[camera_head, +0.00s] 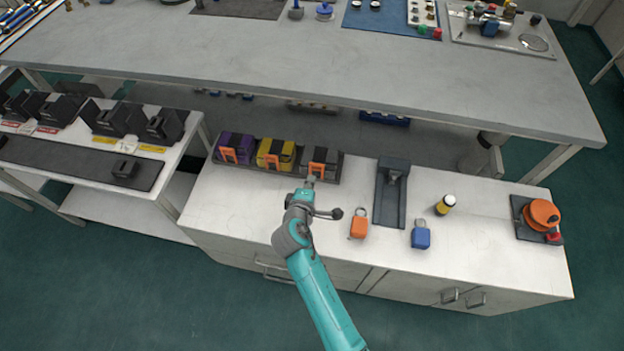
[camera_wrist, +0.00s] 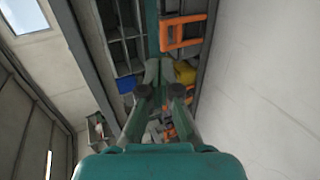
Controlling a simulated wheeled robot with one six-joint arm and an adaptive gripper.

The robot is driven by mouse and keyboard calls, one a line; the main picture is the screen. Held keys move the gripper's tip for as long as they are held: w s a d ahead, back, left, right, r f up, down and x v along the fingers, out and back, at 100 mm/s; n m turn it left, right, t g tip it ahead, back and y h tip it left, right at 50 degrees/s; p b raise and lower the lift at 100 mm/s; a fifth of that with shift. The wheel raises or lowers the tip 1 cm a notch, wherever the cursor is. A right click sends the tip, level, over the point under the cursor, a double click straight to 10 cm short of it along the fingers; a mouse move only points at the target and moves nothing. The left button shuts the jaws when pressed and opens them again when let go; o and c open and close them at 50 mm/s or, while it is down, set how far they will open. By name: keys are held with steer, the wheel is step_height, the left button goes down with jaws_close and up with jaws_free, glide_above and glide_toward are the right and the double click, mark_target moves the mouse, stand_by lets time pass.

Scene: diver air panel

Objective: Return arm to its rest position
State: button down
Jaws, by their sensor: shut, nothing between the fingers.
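My teal arm reaches over the white cabinet in the head view. My gripper (camera_head: 310,181) is at the near side of the grey block with an orange handle (camera_head: 320,160), at the right end of a dark tray (camera_head: 333,178). In the wrist view my gripper (camera_wrist: 165,68) is shut and empty, its fingertips together. An orange handle (camera_wrist: 185,32) shows just beyond the fingertips. Whether the fingertips touch the block or handle, I cannot tell.
A yellow block (camera_head: 276,155) and a purple block (camera_head: 235,147) share the tray. An orange padlock (camera_head: 358,228), a blue padlock (camera_head: 421,236), a dark holder (camera_head: 391,205), a small bottle (camera_head: 445,205) and an orange reel (camera_head: 541,215) stand to the right. A grey bench (camera_head: 300,60) lies behind.

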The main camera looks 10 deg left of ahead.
steer(key=r+v, duration=0.1)
steer(key=v, duration=0.5)
steer(key=shift+s+r, duration=0.1)
steer(key=s+d+f+m+y, duration=0.1)
steer(key=s+d+f+m, duration=0.2)
steer(key=s+d, duration=0.65)
steer(key=s+d+f+m+y, duration=0.1)
steer(key=s+d+f+m, duration=0.2)
steer(key=s+d, duration=0.65)
steer(key=s+d+r+m+t+h, duration=0.1)
steer(key=s+d+r+m, duration=0.3)
steer(key=s+r+m, duration=0.2)
steer(key=s+d+r+m+h, duration=0.1)
steer(key=s+d+r+m, duration=0.4)
steer(key=s+r, duration=0.6)
steer(key=shift+s+d+m+t, duration=0.2)
steer(key=shift+s+m+t, duration=0.25)
steer(key=shift+s, duration=0.65)
